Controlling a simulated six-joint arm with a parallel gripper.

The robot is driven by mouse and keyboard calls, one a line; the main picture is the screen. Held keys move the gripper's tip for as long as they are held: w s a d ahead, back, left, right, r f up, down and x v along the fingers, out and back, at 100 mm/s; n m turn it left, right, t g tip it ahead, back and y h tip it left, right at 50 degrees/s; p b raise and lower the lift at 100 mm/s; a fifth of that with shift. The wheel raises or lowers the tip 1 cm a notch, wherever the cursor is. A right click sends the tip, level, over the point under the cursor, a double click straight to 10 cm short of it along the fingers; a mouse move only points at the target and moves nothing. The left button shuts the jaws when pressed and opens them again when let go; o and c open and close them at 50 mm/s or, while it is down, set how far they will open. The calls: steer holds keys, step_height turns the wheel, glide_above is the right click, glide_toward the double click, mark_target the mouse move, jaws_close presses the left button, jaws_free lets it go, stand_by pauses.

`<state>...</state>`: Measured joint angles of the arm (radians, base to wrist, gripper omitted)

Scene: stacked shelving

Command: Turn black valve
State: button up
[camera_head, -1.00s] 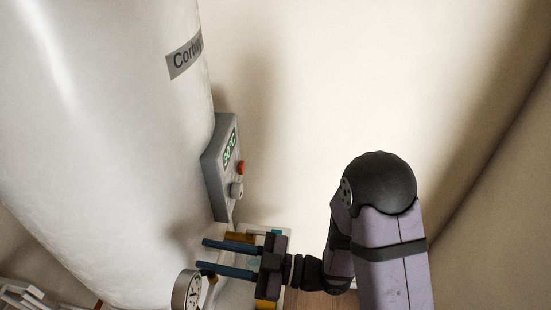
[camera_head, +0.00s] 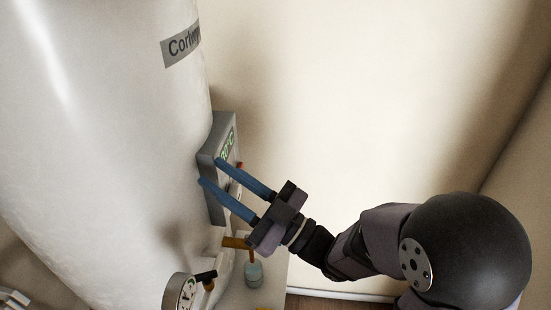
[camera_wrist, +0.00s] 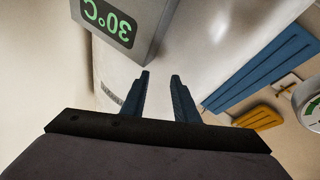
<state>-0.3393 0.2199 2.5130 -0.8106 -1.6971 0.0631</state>
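A small black valve handle (camera_head: 205,276) sits on a brass fitting at the lower part of the white tank (camera_head: 110,150), just right of a round gauge (camera_head: 181,292). My gripper (camera_head: 210,172) is open and empty, above the black handle and apart from it. Its two blue fingers point up-left, in front of the grey control box in the head view. In the wrist view, my gripper (camera_wrist: 160,75) shows a clear gap between its fingertips. I cannot make out the black handle in the wrist view.
The grey control box (camera_head: 216,195) with a green display is close to my fingers; its display (camera_wrist: 107,20) reads 30°C upside down. A brass pipe (camera_head: 235,242) and a grey cylinder (camera_head: 254,273) are below my gripper. Bare wall (camera_head: 340,110) lies right.

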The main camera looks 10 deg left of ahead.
steer(key=w+d+f+m+t+h, duration=0.2)
steer(key=w+d+m+t+h, duration=0.5)
steer(key=w, duration=0.4)
steer(key=shift+w+d+f+m+b, duration=0.25)
steer(key=shift+d+m+b, duration=0.25)
steer(key=shift+m, duration=0.6)
steer(key=m+g+h+p, duration=1.1)
steer(key=m+g, duration=0.5)
steer(key=m, duration=0.5)
glide_toward(205, 274)
steer(key=p, duration=0.1)
steer(key=shift+y, duration=0.4)
steer(key=shift+d+p+x, duration=0.15)
steer(key=shift+p+x, duration=0.25)
steer(key=shift+x, duration=1.65)
steer(key=shift+d+p+x, duration=0.15)
steer(key=shift+p+x, duration=0.25)
steer(key=shift+x, duration=1.6)
